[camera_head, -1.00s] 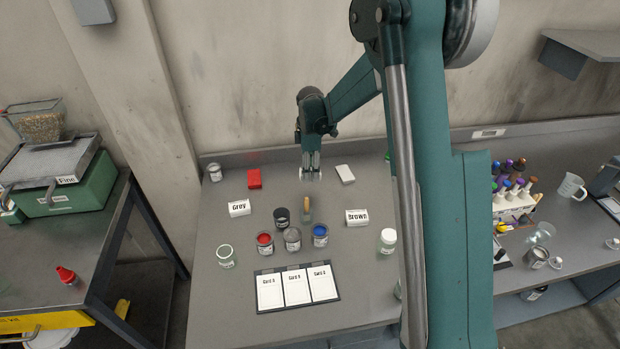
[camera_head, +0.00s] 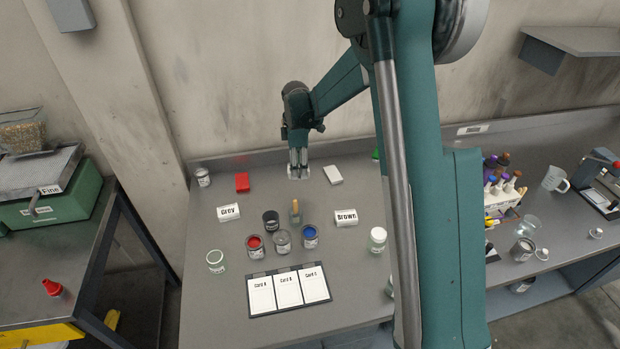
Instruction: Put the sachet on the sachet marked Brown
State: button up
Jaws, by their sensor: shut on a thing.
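A white packet marked Brown (camera_head: 346,218) lies on the grey bench, right of the paint tins. A similar white packet marked Grey (camera_head: 229,212) lies to the left. My gripper (camera_head: 299,173) points down near the back of the bench, between a red packet (camera_head: 242,182) and a plain white packet (camera_head: 333,174). It is behind and left of the Brown packet and apart from it. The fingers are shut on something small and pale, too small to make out. I cannot tell its gap to the bench.
A brush-like thing (camera_head: 295,212) with a tan top stands below my gripper in the picture. Red (camera_head: 255,246) and blue (camera_head: 310,237) paint tins and a dark tin (camera_head: 271,221) stand nearby. A card board (camera_head: 289,290) lies in front. A white-lidded jar (camera_head: 377,239) stands at right.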

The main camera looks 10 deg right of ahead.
jog(key=s+d+r+n+p, duration=0.1)
jog(key=s+d+r+p, duration=0.2)
jog(key=s+d, duration=1.1)
jog(key=s+p, duration=0.1)
jog(key=s, duration=0.3)
jog(key=shift+r, duration=0.15)
jog(key=shift+a, duration=0.1)
send_over(346, 215)
jog(key=shift+f, duration=2.95)
jog(key=shift+f, duration=2.05)
jog(key=shift+f, duration=0.15)
